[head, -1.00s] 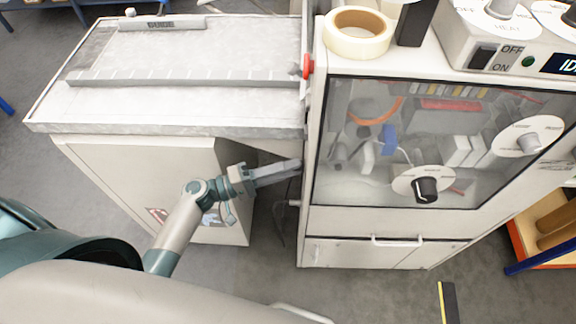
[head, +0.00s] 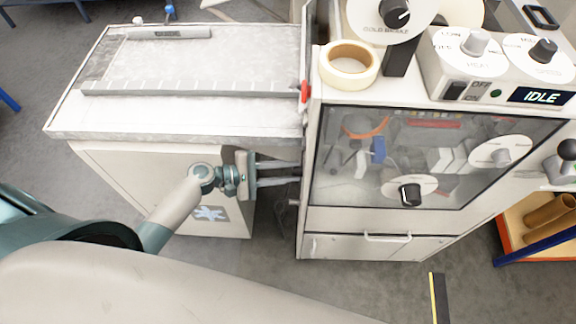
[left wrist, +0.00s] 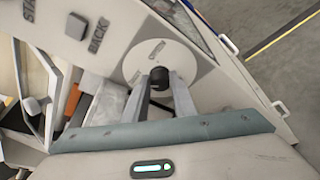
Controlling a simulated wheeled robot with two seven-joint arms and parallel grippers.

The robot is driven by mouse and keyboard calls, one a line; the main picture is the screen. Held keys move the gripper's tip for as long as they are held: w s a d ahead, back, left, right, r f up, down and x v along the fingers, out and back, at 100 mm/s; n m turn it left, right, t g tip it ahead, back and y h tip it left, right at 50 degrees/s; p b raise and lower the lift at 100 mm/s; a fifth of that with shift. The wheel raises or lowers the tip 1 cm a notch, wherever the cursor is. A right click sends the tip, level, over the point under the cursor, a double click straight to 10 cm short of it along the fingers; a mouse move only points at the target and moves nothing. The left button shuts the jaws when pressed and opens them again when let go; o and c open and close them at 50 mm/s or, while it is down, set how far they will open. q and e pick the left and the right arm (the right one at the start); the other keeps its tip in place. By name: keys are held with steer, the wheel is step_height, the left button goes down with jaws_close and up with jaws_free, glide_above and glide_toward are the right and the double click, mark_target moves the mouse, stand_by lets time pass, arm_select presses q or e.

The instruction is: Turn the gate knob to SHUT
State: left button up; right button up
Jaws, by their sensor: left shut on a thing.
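My left gripper (head: 298,174) is at the left side of the white machine (head: 345,248) in the head view. In the left wrist view its two fingers (left wrist: 158,88) stand apart on either side of a black knob (left wrist: 159,74) and are shut on it. The knob sits on a round white dial (left wrist: 150,55) with small label plates above and below it. The lettering is too small to read, so I cannot tell the knob's setting or confirm that it is the gate knob. The head view hides this knob. My right gripper is not in view.
A window (head: 345,190) with two dials forms the machine's front. A grey bench top (head: 190,112) adjoins on the left. Grey floor (head: 300,285) lies open in front.

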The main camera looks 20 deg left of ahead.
arm_select(q)
steer(key=shift+w+r+n+g+p, duration=0.15)
steer(key=shift+n+g+p, duration=0.25)
steer(key=shift+n+p, duration=0.45)
steer(key=o, duration=1)
steer(key=shift+o, duration=0.2)
steer(key=shift+a, duration=0.1)
steer(key=b+v, duration=0.7)
steer(key=v, duration=1)
steer(key=shift+r, duration=0.2)
